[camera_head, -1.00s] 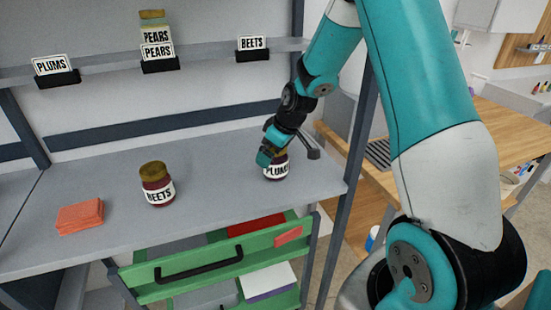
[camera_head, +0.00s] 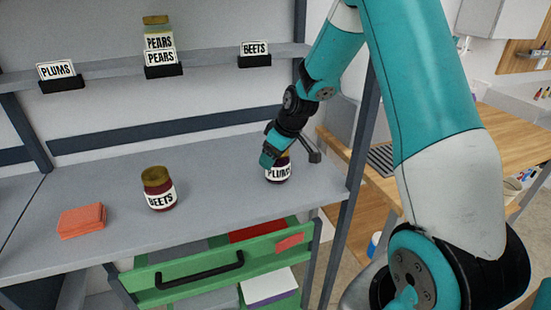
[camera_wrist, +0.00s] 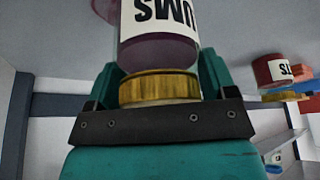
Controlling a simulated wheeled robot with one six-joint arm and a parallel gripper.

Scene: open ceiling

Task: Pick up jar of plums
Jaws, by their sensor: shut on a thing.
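The jar of plums (camera_head: 278,172) stands upright on the grey worktop near its right end, with its white label facing the head camera. My gripper (camera_head: 270,156) is over the top of the jar and hides most of its lid. In the wrist view the jar (camera_wrist: 158,50) appears upside down, its gold lid (camera_wrist: 160,87) between the two teal fingers. The fingers (camera_wrist: 158,84) are shut on the jar at its lid. I cannot tell any gap between the jar's base and the worktop.
A beets jar (camera_head: 159,189) and a stack of orange cloths or cards (camera_head: 82,221) are to the left on the worktop (camera_head: 215,195). A pears jar (camera_head: 157,30) stands on the shelf above, with label holders. A green drawer (camera_head: 190,286) is open below.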

